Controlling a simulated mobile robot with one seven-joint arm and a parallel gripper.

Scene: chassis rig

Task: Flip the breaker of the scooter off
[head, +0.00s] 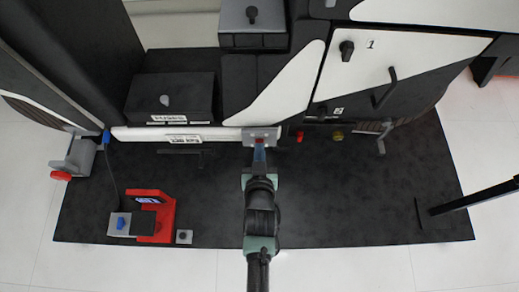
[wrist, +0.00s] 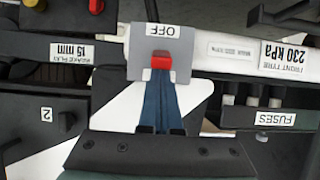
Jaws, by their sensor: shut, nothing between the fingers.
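The breaker is a grey plate (wrist: 145,66) with a red lever (wrist: 160,60) and a white OFF label (wrist: 160,30), which reads upside down in the wrist view. In the head view the grey plate (head: 262,132) sits at the right end of a white bar, with a small bit of red at its lower edge. My gripper (wrist: 160,90) has its blue fingers shut together, the tips right at the red lever. I cannot tell whether they touch it. In the head view my gripper (head: 259,156) points at the breaker from below.
Red and yellow knobs (head: 338,135) stand right of the breaker. A fuses box (wrist: 262,118) and a tyre label (wrist: 285,54) lie close by in the wrist view. A red stand (head: 165,215) is on the dark mat (head: 340,205), which is mostly clear.

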